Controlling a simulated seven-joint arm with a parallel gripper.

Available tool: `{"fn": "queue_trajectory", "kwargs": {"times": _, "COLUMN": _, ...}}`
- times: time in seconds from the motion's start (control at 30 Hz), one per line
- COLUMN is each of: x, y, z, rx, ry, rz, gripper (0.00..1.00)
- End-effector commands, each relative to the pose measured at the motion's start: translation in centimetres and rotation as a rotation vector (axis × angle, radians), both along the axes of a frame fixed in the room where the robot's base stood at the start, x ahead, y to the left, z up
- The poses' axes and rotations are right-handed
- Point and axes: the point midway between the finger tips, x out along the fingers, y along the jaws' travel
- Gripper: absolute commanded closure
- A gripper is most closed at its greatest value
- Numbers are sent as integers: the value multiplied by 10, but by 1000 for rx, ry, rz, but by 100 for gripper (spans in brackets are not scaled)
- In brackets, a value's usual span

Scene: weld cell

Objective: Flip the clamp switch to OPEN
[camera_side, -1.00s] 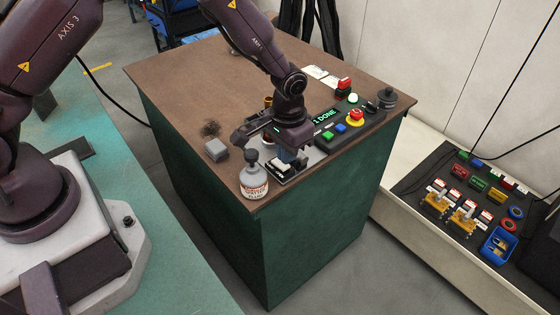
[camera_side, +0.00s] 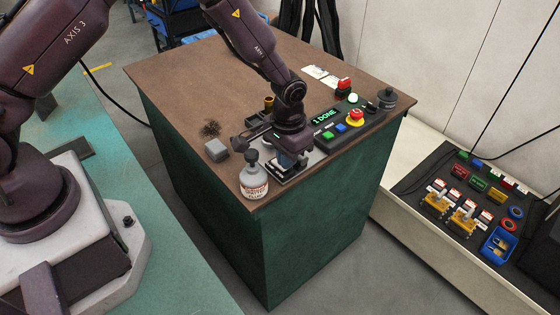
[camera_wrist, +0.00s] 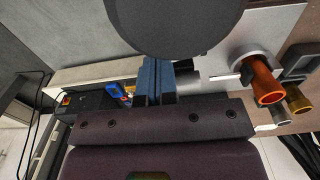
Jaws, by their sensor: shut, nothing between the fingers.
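My gripper (camera_side: 287,160) is over the front corner of the brown bench, above a low flat plate (camera_side: 298,172). Its blue fingers (camera_wrist: 155,80) are together and empty in the wrist view. In the side view the wrist hides much of what lies under it. A black control panel (camera_side: 320,142) lies behind and to the right of the gripper, with a lit display reading "1 DONE" (camera_side: 326,117). A small dark knob or switch (camera_side: 371,107) sits towards its right end. I cannot tell which control is the clamp switch, or its setting.
A white bottle (camera_side: 253,182) and grey block (camera_side: 216,149) stand left of my gripper. The panel has a red-and-yellow emergency stop (camera_side: 355,118), green button (camera_side: 327,135) and blue button (camera_side: 341,128). An orange tube (camera_wrist: 262,80) and a large dark disc (camera_wrist: 175,20) show in the wrist view.

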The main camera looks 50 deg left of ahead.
Motion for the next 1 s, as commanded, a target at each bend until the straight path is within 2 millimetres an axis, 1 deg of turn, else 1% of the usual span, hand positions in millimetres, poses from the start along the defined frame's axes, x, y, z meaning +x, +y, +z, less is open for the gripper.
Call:
{"fn": "queue_trajectory", "kwargs": {"times": 0.8, "x": 0, "y": 0, "z": -12, "rx": 0, "ry": 0, "rz": 0, "gripper": 100}}
{"fn": "queue_trajectory", "kwargs": {"times": 0.9, "x": 0, "y": 0, "z": -10, "rx": 0, "ry": -1, "rz": 0, "gripper": 100}}
{"fn": "queue_trajectory", "kwargs": {"times": 1.0, "x": 1, "y": 0, "z": -4, "rx": 0, "ry": -3, "rz": 0, "gripper": 100}}
